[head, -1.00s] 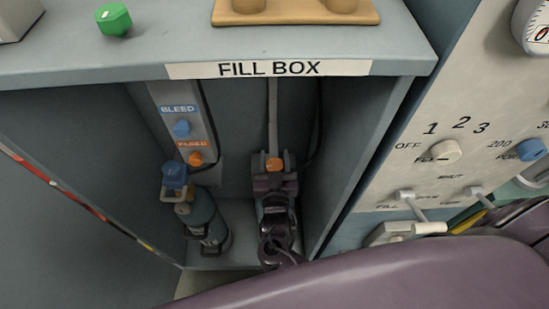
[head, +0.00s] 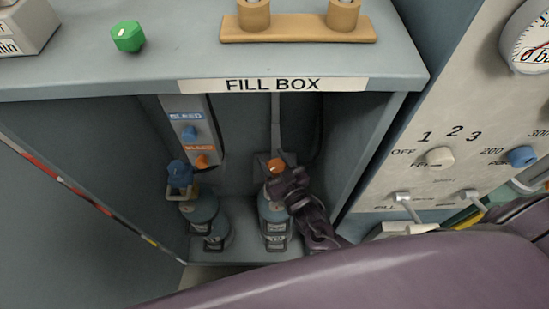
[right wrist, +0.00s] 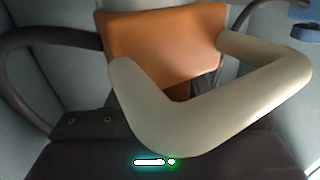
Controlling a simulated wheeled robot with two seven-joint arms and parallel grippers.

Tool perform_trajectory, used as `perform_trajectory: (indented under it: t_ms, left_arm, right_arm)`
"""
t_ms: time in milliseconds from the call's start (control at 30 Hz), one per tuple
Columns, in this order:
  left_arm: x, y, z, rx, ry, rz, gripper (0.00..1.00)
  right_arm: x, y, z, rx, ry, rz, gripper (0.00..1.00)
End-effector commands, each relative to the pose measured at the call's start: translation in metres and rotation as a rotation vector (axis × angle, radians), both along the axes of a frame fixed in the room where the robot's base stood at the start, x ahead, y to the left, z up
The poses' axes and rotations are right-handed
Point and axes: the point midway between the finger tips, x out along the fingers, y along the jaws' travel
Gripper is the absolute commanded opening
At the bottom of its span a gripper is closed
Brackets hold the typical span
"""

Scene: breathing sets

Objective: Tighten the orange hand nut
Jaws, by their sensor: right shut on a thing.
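The orange hand nut (head: 276,166) sits at the top of the right-hand cylinder (head: 274,210) inside the fill box. My right gripper (head: 280,180), dark purple, reaches it from the lower right. In the right wrist view the orange nut (right wrist: 165,45) fills the upper middle, with a curved finger on each side of it, and the gripper is shut on it. A beige yoke (right wrist: 185,125) crosses in front and hides the nut's lower part. My left gripper is not in view.
A second cylinder (head: 207,222) with a blue hand nut (head: 180,172) stands close on the left. The blue bleed knob (head: 190,133) and an orange knob (head: 202,161) are on a panel behind. The box's side walls and the shelf (head: 70,72) above enclose the space.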

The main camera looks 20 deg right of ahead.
Motion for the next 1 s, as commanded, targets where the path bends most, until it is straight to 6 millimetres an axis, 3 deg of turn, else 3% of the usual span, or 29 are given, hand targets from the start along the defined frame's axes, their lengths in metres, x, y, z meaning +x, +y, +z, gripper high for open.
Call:
perform_trajectory:
  t_ms: [600,633,767,1000]
  left_arm:
    - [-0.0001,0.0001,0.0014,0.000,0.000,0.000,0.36]
    - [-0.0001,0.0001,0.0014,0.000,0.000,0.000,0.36]
    - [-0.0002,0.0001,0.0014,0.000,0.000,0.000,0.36]
    - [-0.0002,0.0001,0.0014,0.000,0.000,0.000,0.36]
  right_arm:
    - [0.0000,0.0010,0.0001,0.001,-0.001,0.055,0.25]
    - [0.0000,0.0011,0.0001,0.001,-0.001,0.055,0.50]
    - [0.0000,0.0010,0.0001,0.001,-0.001,0.054,0.67]
    - [0.0000,0.0010,0.0001,0.000,-0.001,0.054,0.69]
